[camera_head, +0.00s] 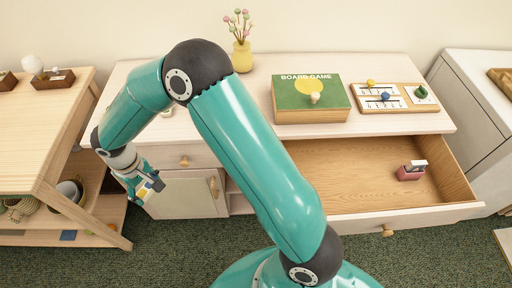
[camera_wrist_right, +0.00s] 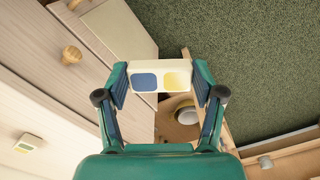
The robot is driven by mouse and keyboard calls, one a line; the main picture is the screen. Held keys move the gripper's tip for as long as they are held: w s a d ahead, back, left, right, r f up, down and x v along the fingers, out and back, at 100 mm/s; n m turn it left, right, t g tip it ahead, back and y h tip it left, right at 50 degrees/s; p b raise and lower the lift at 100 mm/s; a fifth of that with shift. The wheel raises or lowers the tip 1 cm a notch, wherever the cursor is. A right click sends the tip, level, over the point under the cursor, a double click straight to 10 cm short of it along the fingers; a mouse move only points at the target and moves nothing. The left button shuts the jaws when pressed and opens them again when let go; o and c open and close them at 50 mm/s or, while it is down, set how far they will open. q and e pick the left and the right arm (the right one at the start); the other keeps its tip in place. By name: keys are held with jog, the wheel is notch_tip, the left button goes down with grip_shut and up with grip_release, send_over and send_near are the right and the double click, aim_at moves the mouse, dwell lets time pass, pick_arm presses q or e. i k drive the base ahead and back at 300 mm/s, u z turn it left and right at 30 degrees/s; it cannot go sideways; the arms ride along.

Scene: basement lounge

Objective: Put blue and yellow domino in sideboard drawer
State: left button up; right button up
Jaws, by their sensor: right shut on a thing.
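The blue and yellow domino (camera_wrist_right: 147,80) is a white block with one blue and one yellow face patch. My right gripper (camera_wrist_right: 160,85) is shut on it, with a finger at each short end. In the head view the same gripper (camera_head: 141,188) holds the domino (camera_head: 152,184) in the air, left of the sideboard's front. The sideboard (camera_head: 215,110) is pale wood. Its right-hand drawer (camera_head: 345,180) is pulled open, far to the right of the gripper. A small dark red object (camera_head: 411,171) with a white and black top lies inside it. My left gripper is out of view.
A green board game box (camera_head: 295,92), a peg board (camera_head: 392,97) and a yellow vase (camera_head: 242,57) stand on the sideboard. A wooden shelf table (camera_head: 40,130) is close left of the gripper. The drawer has much bare floor. My right arm crosses the middle.

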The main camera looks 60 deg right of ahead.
aim_at(347, 187)
jog(key=z, duration=0.05)
jog(key=k, duration=1.8)
jog(key=z, duration=0.85)
jog(key=i, duration=1)
